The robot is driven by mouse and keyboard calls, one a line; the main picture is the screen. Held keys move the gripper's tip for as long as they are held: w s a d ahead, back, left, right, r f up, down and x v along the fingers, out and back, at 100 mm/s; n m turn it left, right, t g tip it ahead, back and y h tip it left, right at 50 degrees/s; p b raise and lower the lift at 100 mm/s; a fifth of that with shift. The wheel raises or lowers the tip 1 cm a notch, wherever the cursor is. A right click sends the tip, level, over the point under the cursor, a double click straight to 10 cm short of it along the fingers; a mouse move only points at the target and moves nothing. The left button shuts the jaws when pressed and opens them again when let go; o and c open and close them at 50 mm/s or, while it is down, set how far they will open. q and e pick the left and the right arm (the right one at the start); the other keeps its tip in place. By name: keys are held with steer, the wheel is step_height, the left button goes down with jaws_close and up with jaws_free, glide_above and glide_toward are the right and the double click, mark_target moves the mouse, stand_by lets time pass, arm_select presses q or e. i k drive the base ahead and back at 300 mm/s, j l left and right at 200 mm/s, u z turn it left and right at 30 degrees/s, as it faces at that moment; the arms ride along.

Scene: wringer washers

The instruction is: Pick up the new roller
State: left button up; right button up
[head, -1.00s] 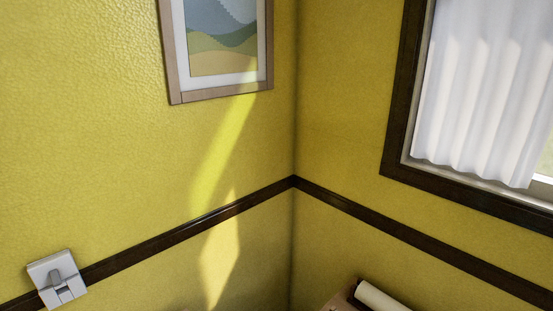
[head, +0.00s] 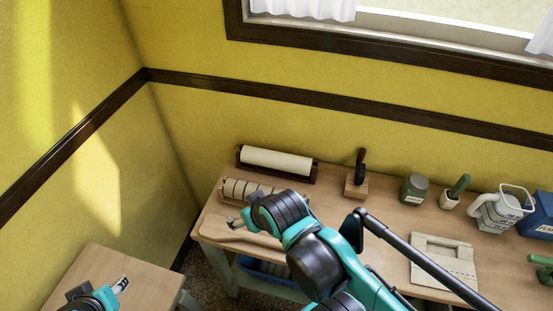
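A smooth cream roller (head: 277,160) lies in a dark wooden cradle at the back left of the workbench, against the yellow wall. A second cream roller (head: 240,188) with dark bands lies in front of it, partly hidden by my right arm. No label shows which is new; the smooth one looks intact. My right gripper (head: 235,222) is over the bench's left end, in front of the banded roller and apart from the smooth one. My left gripper (head: 121,285) is low at left, above a smaller wooden table. Both grippers are too small to tell open from shut.
The workbench (head: 390,220) also holds a dark-handled tool on a block (head: 358,175), a green jar (head: 413,188), a potted green-handled item (head: 455,193), a white jug (head: 500,208) and a pale panel (head: 443,258). A blue bin (head: 262,266) is below.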

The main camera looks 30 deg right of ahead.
mark_target(296, 164)
steer(key=l+z, duration=0.95)
steer(key=z, duration=0.2)
steer(key=i+l+z, duration=0.15)
steer(key=l+z, duration=0.2)
